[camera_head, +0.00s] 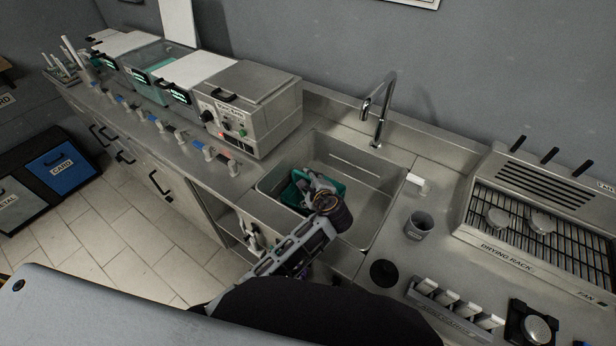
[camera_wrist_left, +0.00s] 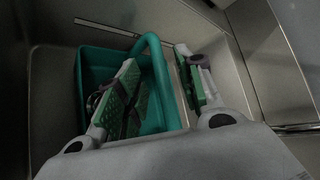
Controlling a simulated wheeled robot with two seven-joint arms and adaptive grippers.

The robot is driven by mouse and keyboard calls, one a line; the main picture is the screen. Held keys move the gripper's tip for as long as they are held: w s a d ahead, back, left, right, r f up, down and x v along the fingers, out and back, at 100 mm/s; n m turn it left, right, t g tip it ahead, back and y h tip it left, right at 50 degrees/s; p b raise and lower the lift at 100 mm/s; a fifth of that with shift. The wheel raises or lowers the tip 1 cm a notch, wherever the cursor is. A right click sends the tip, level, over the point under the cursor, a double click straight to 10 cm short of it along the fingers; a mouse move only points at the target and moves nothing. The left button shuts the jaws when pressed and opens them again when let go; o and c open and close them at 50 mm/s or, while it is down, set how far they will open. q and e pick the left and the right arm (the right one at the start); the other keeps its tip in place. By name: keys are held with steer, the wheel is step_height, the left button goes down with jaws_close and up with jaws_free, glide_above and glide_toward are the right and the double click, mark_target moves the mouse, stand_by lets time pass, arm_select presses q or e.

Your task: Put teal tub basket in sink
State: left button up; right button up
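The teal tub basket (camera_head: 299,193) is inside the steel sink (camera_head: 378,190), at its left side, partly hidden by my left gripper (camera_head: 312,183). In the left wrist view the basket (camera_wrist_left: 88,72) shows its open top and a thick teal handle (camera_wrist_left: 160,75). My left gripper (camera_wrist_left: 158,80) has its green-padded fingers spread, one on each side of the handle. A gap shows beside the handle, and I cannot tell whether either finger touches it. Whether the basket rests on the sink floor is not clear. My right gripper is not in view.
A chrome faucet (camera_head: 378,110) rises behind the sink. A grey boiler box (camera_head: 252,108) stands left of it. A grey cup (camera_head: 418,225) and a drying rack (camera_head: 540,215) are to the right. The sink's right part is empty.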

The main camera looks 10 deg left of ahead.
arm_select(q)
steer(key=shift+s+d+r+p, duration=0.25)
steer(key=shift+s+r+p, duration=0.1)
steer(key=shift+s, duration=0.1)
steer(key=shift+p+v, duration=1.05)
steer(key=shift+v, duration=0.3)
steer(key=shift+p+v, duration=1.7)
steer(key=shift+v, duration=0.6)
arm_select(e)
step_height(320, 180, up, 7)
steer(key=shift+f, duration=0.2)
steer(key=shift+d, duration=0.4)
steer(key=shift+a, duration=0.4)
